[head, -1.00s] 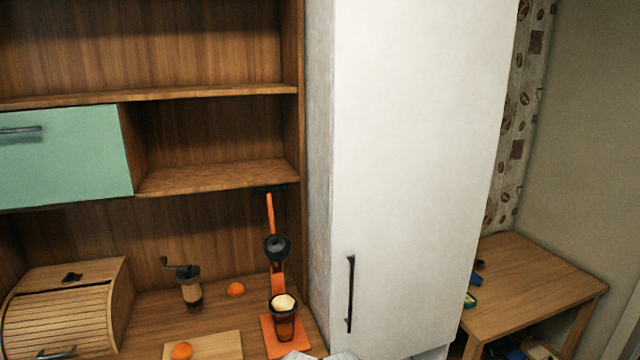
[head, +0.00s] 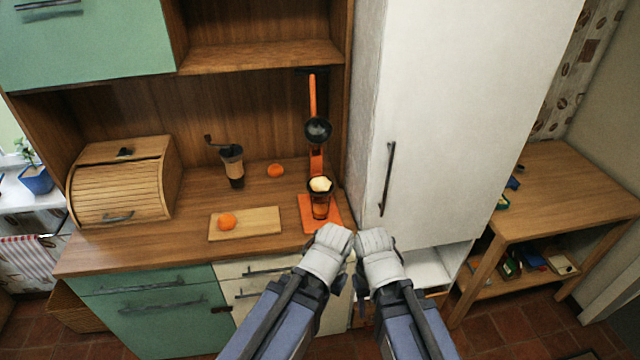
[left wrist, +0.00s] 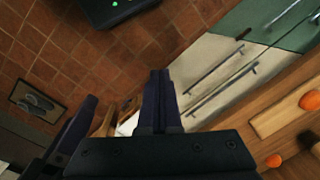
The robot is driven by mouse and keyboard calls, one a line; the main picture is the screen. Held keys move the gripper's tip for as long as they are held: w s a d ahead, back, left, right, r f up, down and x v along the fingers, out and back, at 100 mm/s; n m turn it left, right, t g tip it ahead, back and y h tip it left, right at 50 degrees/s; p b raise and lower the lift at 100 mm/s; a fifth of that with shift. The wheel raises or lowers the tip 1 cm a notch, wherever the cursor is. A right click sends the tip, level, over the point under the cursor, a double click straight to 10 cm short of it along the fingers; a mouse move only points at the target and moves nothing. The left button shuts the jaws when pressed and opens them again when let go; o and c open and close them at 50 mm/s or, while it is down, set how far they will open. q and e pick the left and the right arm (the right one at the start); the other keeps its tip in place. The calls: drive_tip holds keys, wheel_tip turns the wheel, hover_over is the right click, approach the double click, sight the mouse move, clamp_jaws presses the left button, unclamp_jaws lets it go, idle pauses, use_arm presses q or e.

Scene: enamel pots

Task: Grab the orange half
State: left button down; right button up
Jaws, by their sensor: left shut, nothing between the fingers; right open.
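One orange piece (head: 227,222) lies on a wooden cutting board (head: 262,222) on the counter. A second orange piece (head: 275,170) lies on the counter behind the board; I cannot tell which is a half. In the left wrist view, the board (left wrist: 275,119) and the orange on it (left wrist: 310,100) show at the right edge. My left gripper (head: 332,240) is shut and empty, at the counter's front, right of the board. It also shows in the left wrist view (left wrist: 158,85). My right gripper (head: 372,240) is open, close beside the left one.
A coffee grinder (head: 233,165) and a wooden bread box (head: 120,185) stand left. The counter's front strip left of the board is clear.

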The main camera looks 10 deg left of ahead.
sight(319, 187)
use_arm(q)
drive_tip(key=c, duration=1.6)
unclamp_jaws()
